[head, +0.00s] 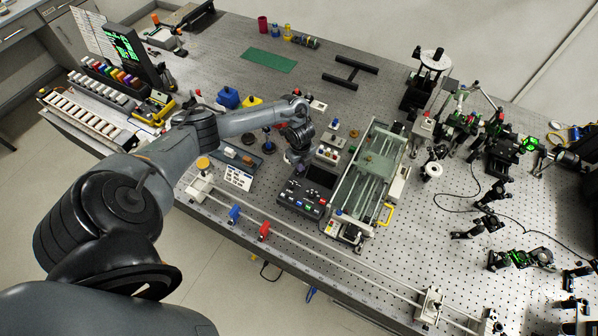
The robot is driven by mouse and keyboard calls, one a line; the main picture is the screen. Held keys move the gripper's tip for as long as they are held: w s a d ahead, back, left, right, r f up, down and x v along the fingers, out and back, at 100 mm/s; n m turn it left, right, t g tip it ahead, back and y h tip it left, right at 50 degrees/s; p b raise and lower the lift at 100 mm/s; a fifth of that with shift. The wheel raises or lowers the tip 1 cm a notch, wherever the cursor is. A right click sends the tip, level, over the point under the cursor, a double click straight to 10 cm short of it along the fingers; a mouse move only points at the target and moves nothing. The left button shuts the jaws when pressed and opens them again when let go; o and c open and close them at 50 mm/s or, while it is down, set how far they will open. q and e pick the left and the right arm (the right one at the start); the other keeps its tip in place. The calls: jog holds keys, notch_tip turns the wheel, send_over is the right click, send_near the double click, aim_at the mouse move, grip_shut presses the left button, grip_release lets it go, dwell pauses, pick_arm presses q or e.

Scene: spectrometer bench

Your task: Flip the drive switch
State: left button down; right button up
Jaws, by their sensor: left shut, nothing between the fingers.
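I cannot tell which small control is the drive switch. A glass-and-metal linear stage (377,164) stands just right of the box. My right gripper is not in view.
A metal rail with a blue clamp (235,213) and a red clamp (264,230) runs along the near edge. A small module with knobs (329,150) stands behind the box. Optics mounts and cables crowd the right. A green mat (268,60) lies at the back.

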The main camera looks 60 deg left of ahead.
pick_arm(q)
notch_tip(320, 180, up, 7)
jog(key=p, duration=0.6)
jog(key=shift+p, duration=0.4)
dwell(0.4)
